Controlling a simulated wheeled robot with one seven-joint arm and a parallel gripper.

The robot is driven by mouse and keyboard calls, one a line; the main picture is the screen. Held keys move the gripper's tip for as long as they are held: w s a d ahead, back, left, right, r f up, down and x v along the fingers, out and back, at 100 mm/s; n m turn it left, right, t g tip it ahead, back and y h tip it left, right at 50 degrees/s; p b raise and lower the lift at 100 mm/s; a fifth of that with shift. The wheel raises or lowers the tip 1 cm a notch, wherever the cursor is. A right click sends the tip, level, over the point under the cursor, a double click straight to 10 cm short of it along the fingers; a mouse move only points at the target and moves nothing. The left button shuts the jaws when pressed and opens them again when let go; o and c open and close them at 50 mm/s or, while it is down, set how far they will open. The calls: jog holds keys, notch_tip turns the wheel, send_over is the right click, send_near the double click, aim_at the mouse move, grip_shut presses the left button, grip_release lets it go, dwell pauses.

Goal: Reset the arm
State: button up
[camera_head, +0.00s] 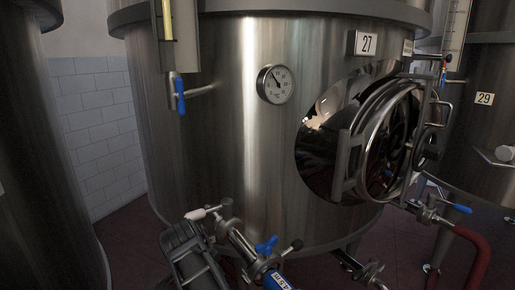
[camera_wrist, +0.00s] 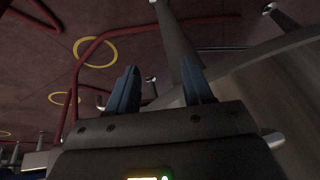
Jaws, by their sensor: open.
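My gripper (camera_wrist: 160,88) shows in the wrist view with its two blue-grey fingers spread apart. Nothing is seen between the fingers. A grey metal leg or pipe stands behind them, close to the right finger in the picture; I cannot tell whether they touch. In the head view I cannot make out the gripper for sure. A dark grey jointed shape at the lower left may be part of my arm, in front of the steel tank numbered 27 (camera_head: 225,140).
Tank 27 has a round gauge (camera_head: 275,84), an open round hatch door (camera_head: 391,140) and blue-handled valves (camera_head: 180,95). A red hose (camera_head: 476,255) hangs at the lower right. The wrist view shows red pipes (camera_wrist: 76,75) and yellow rings (camera_wrist: 97,52) at the dark red floor.

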jog(key=s+d+f+n+t+y, duration=0.1)
jog(key=s+d+f, duration=0.4)
jog(key=d+f, duration=0.25)
jog(key=s+d+f+n+t+y, duration=0.1)
jog(key=s+d+f+n, duration=0.1)
jog(key=s+d+f, duration=0.45)
jog(key=s+d+f+n+t+y, duration=0.1)
jog(key=s+d, duration=0.5)
jog(key=s, duration=0.2)
jog(key=s+d+f+n+t, duration=0.1)
jog(key=s+d+f+t, duration=0.1)
jog(key=s+d, duration=0.45)
jog(key=s+d+r+n+t, duration=0.1)
jog(key=s+d+r+t, duration=0.15)
jog(key=s+r, duration=0.65)
jog(key=s+d+r+n+t, duration=0.1)
jog(key=s+d+r, duration=0.2)
jog(key=s+r, duration=0.6)
jog(key=s+r+t+p, duration=0.1)
jog(key=s+r+p, duration=0.3)
jog(key=r, duration=0.6)
jog(key=s+d+r+n+t+h+p, duration=0.1)
jog(key=s+r+p, duration=0.3)
jog(key=r, duration=0.7)
jog(key=shift+d+r+p, duration=0.15)
jog(key=shift+r+p, duration=0.05)
jog(key=shift+p, duration=0.5)
